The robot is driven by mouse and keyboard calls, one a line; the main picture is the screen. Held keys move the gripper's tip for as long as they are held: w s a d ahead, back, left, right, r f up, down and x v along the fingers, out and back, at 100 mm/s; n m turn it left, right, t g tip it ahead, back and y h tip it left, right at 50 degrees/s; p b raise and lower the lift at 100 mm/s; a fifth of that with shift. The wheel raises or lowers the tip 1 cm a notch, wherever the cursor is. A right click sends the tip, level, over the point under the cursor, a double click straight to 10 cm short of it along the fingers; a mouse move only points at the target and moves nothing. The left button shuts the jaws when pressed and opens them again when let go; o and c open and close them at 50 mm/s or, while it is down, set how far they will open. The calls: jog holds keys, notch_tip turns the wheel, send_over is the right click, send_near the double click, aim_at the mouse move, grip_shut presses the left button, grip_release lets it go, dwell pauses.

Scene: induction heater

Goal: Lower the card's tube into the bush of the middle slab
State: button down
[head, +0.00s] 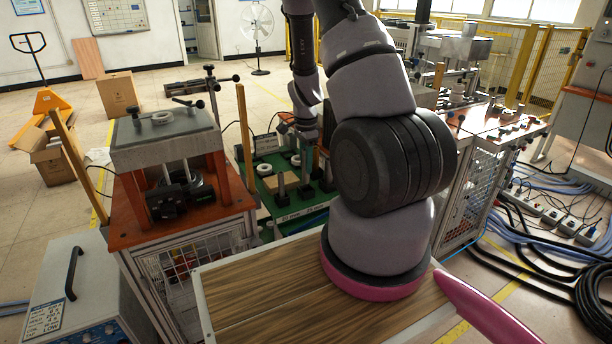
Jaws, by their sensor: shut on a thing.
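My gripper (302,132) is at the end of my arm, over the green station behind the wooden top; it is small and partly dark here. It is shut on what looks like the card, a small pale printed plate (263,141) just left of it. I cannot make out the card's tube.
Wooden uprights (245,135) stand near my gripper. A wooden top (250,293) lies in front. More machinery (455,47) stands at the right, with cables (540,250) on the floor.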

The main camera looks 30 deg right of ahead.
notch_tip(320, 180, up, 12)
dwell(0.8)
